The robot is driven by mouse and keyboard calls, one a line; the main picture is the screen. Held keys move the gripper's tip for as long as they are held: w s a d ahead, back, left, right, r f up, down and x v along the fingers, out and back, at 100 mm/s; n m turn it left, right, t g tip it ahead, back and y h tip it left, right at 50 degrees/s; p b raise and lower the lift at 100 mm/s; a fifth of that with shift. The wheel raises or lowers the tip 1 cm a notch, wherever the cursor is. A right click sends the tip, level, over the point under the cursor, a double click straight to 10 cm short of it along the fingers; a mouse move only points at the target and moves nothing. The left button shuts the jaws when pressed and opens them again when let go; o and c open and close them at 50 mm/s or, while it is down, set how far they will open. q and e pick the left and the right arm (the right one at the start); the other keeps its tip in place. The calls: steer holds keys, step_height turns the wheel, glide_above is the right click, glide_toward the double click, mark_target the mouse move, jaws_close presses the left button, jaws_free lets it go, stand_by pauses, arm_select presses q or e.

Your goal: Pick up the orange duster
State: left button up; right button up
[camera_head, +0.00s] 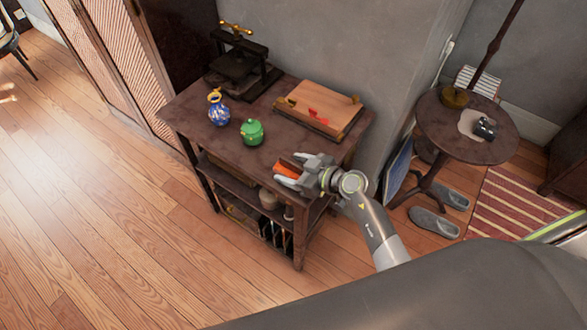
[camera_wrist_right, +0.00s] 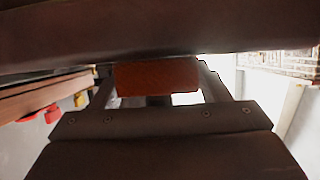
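The orange duster (camera_head: 287,169) is at the front right corner of the dark brown table (camera_head: 185,107). My right gripper (camera_head: 292,170) is at this corner, with one finger on each side of the duster. In the right wrist view the duster (camera_wrist_right: 157,76) shows as an orange-brown block between my two fingers (camera_wrist_right: 156,84), close to both. I cannot tell whether the fingers press on it, or whether it rests on the table. My left gripper is not in view.
A green teapot (camera_head: 252,132), a blue and white pot (camera_head: 218,112), a wooden board with red and gold pieces (camera_head: 322,104) and a dark press (camera_head: 238,67) stand on the table. A round table (camera_head: 440,130) stands to the right.

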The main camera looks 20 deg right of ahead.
mark_target(294, 162)
steer(key=c, duration=0.9)
steer(key=shift+o, duration=0.2)
step_height(294, 162, up, 10)
steer(key=p, duration=0.3)
steer(key=o, duration=0.4)
steer(key=c, duration=0.3)
